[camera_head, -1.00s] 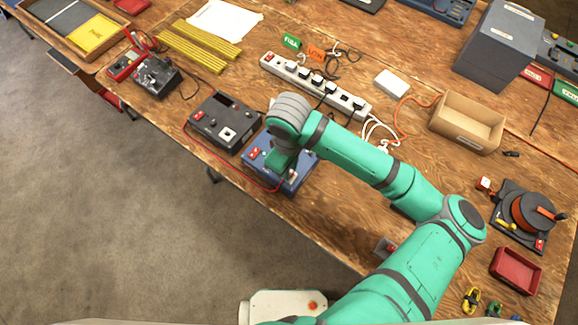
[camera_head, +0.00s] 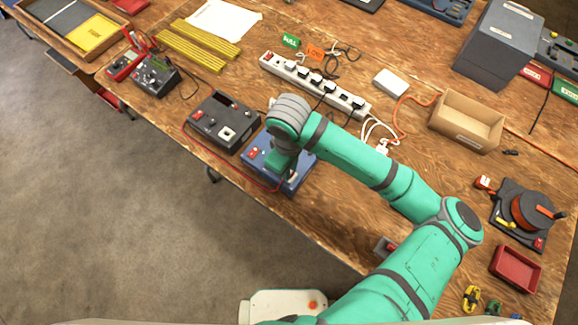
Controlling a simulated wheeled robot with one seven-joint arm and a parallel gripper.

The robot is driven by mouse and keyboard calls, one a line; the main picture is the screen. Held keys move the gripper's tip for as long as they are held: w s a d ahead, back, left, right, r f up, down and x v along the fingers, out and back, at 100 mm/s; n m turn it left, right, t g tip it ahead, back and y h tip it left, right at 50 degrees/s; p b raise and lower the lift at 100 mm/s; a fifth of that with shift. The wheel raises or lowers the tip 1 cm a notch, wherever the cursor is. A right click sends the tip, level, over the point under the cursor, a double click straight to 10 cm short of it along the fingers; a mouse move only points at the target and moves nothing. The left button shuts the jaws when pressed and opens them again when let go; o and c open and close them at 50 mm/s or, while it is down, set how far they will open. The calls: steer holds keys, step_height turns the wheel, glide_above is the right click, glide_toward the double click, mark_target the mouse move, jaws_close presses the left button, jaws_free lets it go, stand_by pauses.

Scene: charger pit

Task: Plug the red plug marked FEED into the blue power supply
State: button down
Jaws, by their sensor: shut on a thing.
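The blue power supply (camera_head: 300,180) lies on the bench near its front edge, in the middle of the view. My gripper (camera_head: 284,170) points down over it, and my wrist covers much of its top. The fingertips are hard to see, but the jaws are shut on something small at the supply. A red cable (camera_head: 228,170) runs from the black box along the bench's front edge to the supply, under my gripper. The red plug marked FEED cannot be made out; it is hidden at my gripper. Whether it is seated in a socket cannot be told.
A black box (camera_head: 222,122) stands just left of the supply. A white power strip (camera_head: 318,82) with several plugs lies behind. A cardboard box (camera_head: 466,122), a cable reel (camera_head: 530,212) and a red tray (camera_head: 515,268) are on the right.

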steer(key=c, duration=1.3)
jaws_free()
steer(key=shift+o, duration=0.2)
steer(key=shift+r, duration=3.75)
